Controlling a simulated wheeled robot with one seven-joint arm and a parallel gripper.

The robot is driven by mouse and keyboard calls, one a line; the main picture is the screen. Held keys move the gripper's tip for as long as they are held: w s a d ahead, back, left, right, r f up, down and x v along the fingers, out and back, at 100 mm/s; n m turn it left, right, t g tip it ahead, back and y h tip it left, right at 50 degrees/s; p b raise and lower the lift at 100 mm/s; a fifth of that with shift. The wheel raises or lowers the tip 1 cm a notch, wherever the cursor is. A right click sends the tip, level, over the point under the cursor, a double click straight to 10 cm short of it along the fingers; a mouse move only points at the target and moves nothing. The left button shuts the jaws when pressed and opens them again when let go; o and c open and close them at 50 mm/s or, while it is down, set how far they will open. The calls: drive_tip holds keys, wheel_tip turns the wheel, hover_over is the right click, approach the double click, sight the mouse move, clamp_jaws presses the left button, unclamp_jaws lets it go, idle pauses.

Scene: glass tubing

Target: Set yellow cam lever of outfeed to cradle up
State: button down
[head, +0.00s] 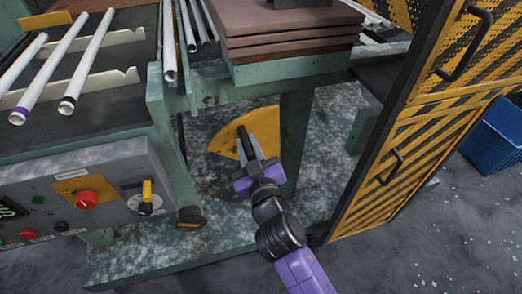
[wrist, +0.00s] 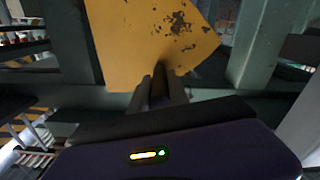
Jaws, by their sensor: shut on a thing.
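The yellow cam lever (head: 222,138) is a flat, fan-shaped plate under the outfeed, between the machine's green legs. In the wrist view the yellow plate (wrist: 150,45) fills the upper middle, with dark chipped paint on its right part. My gripper (head: 246,148) reaches it from the front right in the head view. Its fingers (wrist: 158,82) are close together, shut on the lower edge of the plate. The fingers and wrist hide part of the plate, and its pivot cannot be made out.
A control panel (head: 90,205) with a red knob and a small yellow-handled switch (head: 147,197) is at left. White glass tubes (head: 85,62) lie on a rack above. A green leg (head: 294,140) stands right beside my gripper. A yellow-black mesh guard (head: 400,150) stands at right.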

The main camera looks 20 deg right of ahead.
drive_tip(key=shift+a+f+n+b, duration=0.65)
drive_tip(key=shift+a+b, duration=0.15)
drive_tip(key=shift+a, duration=0.15)
drive_tip(key=shift+a+f+n+b, duration=0.6)
drive_tip(key=shift+a+b, duration=0.2)
drive_tip(key=shift+a, duration=0.15)
drive_tip(key=c, duration=1.3)
unclamp_jaws()
drive_tip(key=shift+o, duration=0.2)
drive_tip(key=s, duration=0.7)
drive_tip(key=shift+s, duration=0.4)
